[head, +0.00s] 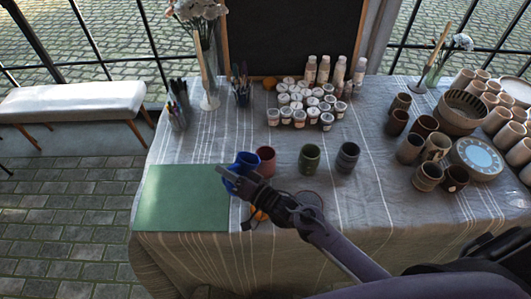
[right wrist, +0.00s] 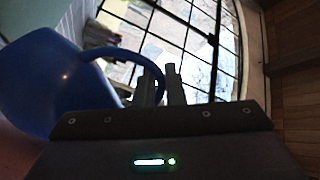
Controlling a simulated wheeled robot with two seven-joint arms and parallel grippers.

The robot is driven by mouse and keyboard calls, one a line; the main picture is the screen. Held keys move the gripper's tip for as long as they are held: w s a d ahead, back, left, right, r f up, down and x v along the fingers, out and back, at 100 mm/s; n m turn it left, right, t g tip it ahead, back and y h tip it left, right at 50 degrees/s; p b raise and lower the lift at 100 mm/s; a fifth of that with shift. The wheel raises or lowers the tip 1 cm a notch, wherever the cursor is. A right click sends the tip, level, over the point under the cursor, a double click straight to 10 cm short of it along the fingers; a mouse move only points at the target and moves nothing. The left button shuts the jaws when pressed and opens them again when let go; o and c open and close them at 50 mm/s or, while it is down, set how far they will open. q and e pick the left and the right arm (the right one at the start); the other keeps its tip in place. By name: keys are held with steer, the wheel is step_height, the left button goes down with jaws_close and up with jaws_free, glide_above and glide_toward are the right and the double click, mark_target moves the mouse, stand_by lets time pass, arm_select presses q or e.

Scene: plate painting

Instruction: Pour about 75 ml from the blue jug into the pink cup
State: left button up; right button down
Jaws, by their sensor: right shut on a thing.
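The blue jug (head: 241,166) is at the left middle of the table, above the right edge of the green mat. My right gripper (head: 243,181) is shut on its handle, which passes between the fingers in the right wrist view (right wrist: 128,72). The jug's body (right wrist: 50,85) fills the left of that view and looks tilted. The pink cup (head: 266,158) stands upright just right of the jug in the head view, very close to it; I cannot tell whether they touch. The jug's contents and the cup's inside are not clear. My left gripper is not in view.
A green mat (head: 180,198) lies at the table's left front. A green cup (head: 309,159) and a grey cup (head: 347,157) stand right of the pink cup. Several paint jars (head: 300,105) stand behind. Brown pottery and a bowl (head: 459,117) crowd the right side.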

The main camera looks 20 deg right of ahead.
stand_by(0.6)
steer(key=shift+a+f, duration=0.15)
steer(key=s+a+f+n+g+b, duration=0.1)
steer(key=s+a+f+n, duration=0.2)
steer(key=a+n, duration=0.2)
steer(key=shift+f+n, duration=0.4)
steer(key=shift+n, duration=0.5)
